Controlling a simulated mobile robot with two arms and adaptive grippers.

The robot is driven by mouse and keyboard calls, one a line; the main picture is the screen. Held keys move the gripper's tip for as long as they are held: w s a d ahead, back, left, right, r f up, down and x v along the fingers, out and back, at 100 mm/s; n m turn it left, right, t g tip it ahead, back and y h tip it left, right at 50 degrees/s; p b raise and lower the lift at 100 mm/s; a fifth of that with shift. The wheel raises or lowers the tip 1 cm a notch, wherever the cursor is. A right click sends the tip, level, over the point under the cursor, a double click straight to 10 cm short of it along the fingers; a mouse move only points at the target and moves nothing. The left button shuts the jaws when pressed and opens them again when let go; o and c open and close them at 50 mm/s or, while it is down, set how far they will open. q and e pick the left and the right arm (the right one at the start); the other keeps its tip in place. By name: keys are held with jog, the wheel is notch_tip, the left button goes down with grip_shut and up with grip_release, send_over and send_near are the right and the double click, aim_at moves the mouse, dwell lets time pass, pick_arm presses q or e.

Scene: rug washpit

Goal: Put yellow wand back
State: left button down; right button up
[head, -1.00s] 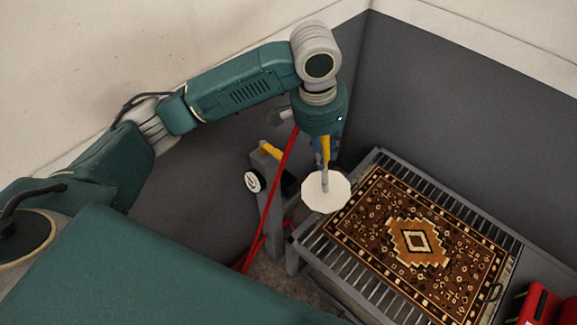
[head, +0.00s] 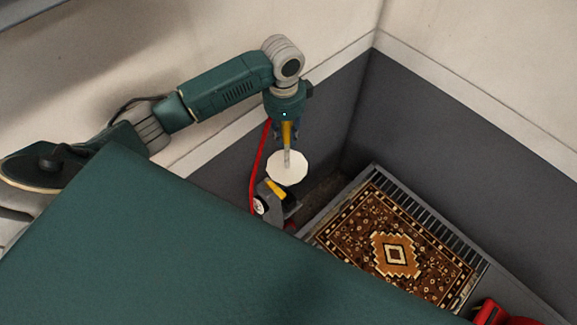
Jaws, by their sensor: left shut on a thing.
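My left gripper (head: 286,138) points down and is shut on the yellow wand (head: 287,132). A grey stem runs down from the yellow part to a white many-sided disc (head: 287,168). The wand hangs upright, and the disc appears just above or behind a grey stand (head: 279,211) in the picture; the gap cannot be judged. The stand has another yellow part (head: 276,190) on top and a round white dial (head: 260,206) at its side. A red hose (head: 258,165) runs down from near the gripper towards the stand. My right gripper is out of view.
A patterned brown rug (head: 365,236) lies on a slatted grey rack (head: 471,262) to the right of the stand. Dark grey wall panels (head: 440,165) meet in a corner behind it. A red object (head: 492,313) is partly visible at the lower right.

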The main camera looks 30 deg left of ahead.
pick_arm(q)
send_over(287, 167)
jog(key=f, duration=0.8)
jog(key=shift+w+a+f, duration=0.2)
jog(key=shift+f, duration=0.1)
notch_tip(287, 167, down, 6)
jog(key=b, duration=0.5)
jog(key=shift+w, duration=0.1)
notch_tip(287, 167, down, 5)
jog(key=b, duration=0.5)
jog(key=shift+r, duration=0.1)
jog(key=shift+f, duration=0.25)
jog(key=c, duration=1.5)
grip_release()
